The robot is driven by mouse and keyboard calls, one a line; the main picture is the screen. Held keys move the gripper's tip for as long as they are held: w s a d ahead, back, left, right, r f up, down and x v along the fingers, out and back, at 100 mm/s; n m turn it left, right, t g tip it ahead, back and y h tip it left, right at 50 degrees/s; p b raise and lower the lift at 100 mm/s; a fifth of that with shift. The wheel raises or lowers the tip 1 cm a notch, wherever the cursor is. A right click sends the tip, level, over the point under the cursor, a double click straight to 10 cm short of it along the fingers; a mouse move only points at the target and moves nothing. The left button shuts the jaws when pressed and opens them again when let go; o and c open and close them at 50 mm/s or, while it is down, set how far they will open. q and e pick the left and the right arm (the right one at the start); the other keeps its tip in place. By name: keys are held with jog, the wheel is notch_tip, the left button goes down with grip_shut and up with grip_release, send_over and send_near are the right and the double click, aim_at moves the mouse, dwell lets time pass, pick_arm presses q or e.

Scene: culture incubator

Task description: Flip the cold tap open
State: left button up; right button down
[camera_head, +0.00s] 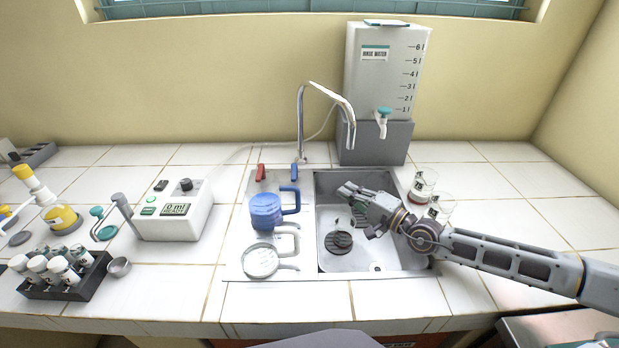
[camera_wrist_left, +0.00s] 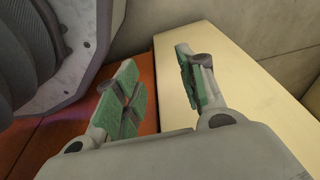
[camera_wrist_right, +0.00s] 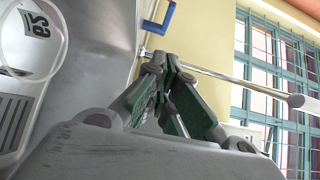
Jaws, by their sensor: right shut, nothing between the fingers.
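The sink has a tall curved steel faucet (camera_head: 301,115) behind it. A small blue tap lever (camera_head: 295,172) stands at the faucet's base, left of the sink, and a red tap lever (camera_head: 260,172) stands farther left. My right gripper (camera_head: 347,190) is shut and empty over the sink basin, pointing left, to the right of the blue lever and apart from it. Its closed fingertips (camera_wrist_right: 160,62) also show in the right wrist view. My left gripper (camera_wrist_left: 160,75) is open and empty, away from the counter, and outside the head view.
A blue jug (camera_head: 265,211) and a clear jug (camera_head: 262,262) stand left of the sink basin (camera_head: 335,262). A rinse water tank (camera_head: 378,80) stands behind. Small beakers (camera_head: 424,180) stand right of the sink. A control box (camera_head: 172,212) is on the left.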

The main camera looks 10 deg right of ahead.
aim_at(294, 177)
jog(key=shift+w, duration=0.1)
pick_arm(q)
jog(key=s+a+f+p, duration=0.5)
jog(key=s+a+f, duration=0.1)
jog(key=s, duration=0.3)
jog(key=shift+a+y, duration=0.2)
jog(key=shift+y, duration=0.1)
pick_arm(e)
jog(key=shift+s+a+x, duration=0.25)
jog(key=shift+a+x, duration=0.15)
jog(key=shift+x, duration=1.7)
jog(key=shift+s+a+x, duration=0.3)
jog(key=shift+a+x, duration=0.1)
jog(key=shift+x, duration=1.7)
jog(key=shift+s+a+x, duration=0.25)
jog(key=shift+a+x, duration=0.15)
jog(key=shift+x, duration=1.7)
pick_arm(q)
jog(key=shift+s+f, duration=0.1)
jog(key=shift+s+p, duration=0.1)
jog(key=shift+p, duration=0.3)
